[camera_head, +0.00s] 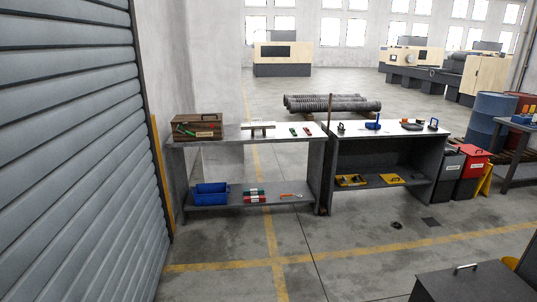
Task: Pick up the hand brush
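I cannot pick out the hand brush for certain at this size. A small dark item (396,225) lies on the floor in front of the right workbench (355,131), too small to identify. Another dark item (411,126) lies on the right workbench top. Neither of my grippers shows in the head view.
A wooden crate (197,127) stands on the left bench, a blue bin (210,194) on its lower shelf. Blue barrels (487,118) and red and black bins (470,170) stand right. A dark cabinet (475,285) is at front right.

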